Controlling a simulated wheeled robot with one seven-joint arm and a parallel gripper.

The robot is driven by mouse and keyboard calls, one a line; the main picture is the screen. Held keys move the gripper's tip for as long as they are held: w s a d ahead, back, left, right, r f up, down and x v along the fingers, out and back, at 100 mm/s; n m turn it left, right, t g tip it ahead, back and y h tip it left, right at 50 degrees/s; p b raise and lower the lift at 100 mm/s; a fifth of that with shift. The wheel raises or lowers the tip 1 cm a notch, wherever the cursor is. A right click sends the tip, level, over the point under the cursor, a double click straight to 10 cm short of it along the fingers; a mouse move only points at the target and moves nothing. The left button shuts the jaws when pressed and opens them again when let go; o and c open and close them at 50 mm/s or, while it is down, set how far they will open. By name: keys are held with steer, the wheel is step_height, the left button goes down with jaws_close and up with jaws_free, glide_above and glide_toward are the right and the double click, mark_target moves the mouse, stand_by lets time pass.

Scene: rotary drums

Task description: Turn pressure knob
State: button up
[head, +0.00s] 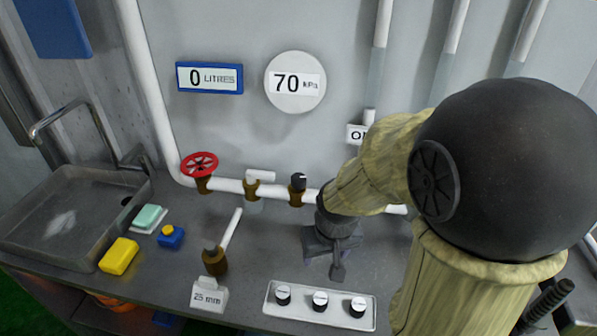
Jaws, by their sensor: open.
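A round white gauge (295,82) on the back wall reads 70 kPa. A black knob (298,181) sits on a brass fitting on the white pipe, just left of my gripper. My gripper (335,266) is open above the bench, behind the panel, and appears apart from the knobs. My arm hides part of the pipe.
A red handwheel (200,165) and a white-handled valve (259,186) are on the pipe. A loose brass valve (215,260) stands by a "25 mm" label. A yellow sponge (119,256), a blue item (171,236) and a sink (70,210) are at left. A blue-framed display (210,78) reads 0 litres.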

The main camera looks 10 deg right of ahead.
steer(key=w+a+r+n+g+p, duration=0.1)
steer(key=w+r+p, duration=0.45)
steer(key=w, duration=0.45)
steer(key=w+a+r+n+p, duration=0.1)
steer(key=w+r+p, duration=0.3)
steer(key=w+r, duration=0.4)
step_height(320, 180, up, 4)
steer(key=f+n+g+p, duration=0.1)
steer(key=p, duration=0.4)
glide_above(299, 177)
steer(key=shift+a+r, duration=0.2)
steer(key=shift+a, duration=0.15)
steer(key=f+p, duration=0.2)
steer(key=f, duration=0.3)
steer(key=f+p, duration=0.2)
steer(key=f, duration=0.4)
steer(key=f+p, duration=0.1)
steer(key=f, duration=0.5)
steer(key=shift+d+f+p, duration=0.2)
steer(key=shift+d+p, duration=0.05)
steer(key=shift+p, duration=0.15)
steer(key=c, duration=1)
steer(key=shift+o, duration=0.2)
